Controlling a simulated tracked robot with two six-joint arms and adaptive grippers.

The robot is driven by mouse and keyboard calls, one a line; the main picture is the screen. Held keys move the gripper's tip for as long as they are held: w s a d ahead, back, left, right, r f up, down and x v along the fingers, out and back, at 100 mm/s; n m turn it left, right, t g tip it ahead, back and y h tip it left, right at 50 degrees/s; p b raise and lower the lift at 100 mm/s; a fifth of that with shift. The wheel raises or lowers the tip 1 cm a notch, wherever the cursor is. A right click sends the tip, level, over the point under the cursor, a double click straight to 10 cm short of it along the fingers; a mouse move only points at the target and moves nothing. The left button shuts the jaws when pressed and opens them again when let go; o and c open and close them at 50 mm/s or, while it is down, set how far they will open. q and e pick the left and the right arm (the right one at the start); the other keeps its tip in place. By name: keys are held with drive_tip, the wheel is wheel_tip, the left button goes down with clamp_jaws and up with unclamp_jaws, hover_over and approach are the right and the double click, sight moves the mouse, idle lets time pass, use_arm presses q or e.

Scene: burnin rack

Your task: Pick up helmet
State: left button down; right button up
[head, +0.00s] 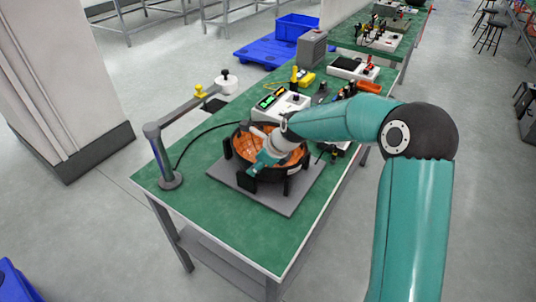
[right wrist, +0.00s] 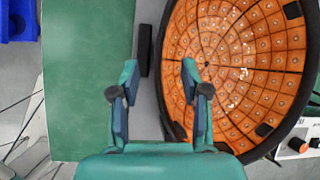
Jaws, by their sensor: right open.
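The helmet (head: 240,145) is a round shell with an orange tiled inside and a black rim, lying open side up in black supports on a grey plate. In the right wrist view the helmet (right wrist: 245,62) fills the upper right. My right gripper (head: 260,162) is at its near left rim, and my forearm hides part of the shell. In the wrist view the right gripper (right wrist: 159,68) is open and empty. Its right finger overlaps the rim; its left finger is outside. I cannot tell whether either touches. My left gripper is not in view.
The grey plate (head: 226,180) rests on a green bench (head: 195,170). A black support (right wrist: 145,50) shows between the fingers. A lamp-like arm (head: 170,178) stands at the bench's left edge. Instruments (head: 283,103) and tools crowd behind the helmet. The near bench corner is clear.

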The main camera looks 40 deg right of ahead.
drive_tip(key=shift+x, duration=1.4)
drive_tip(key=shift+d+r, duration=0.1)
clamp_jaws()
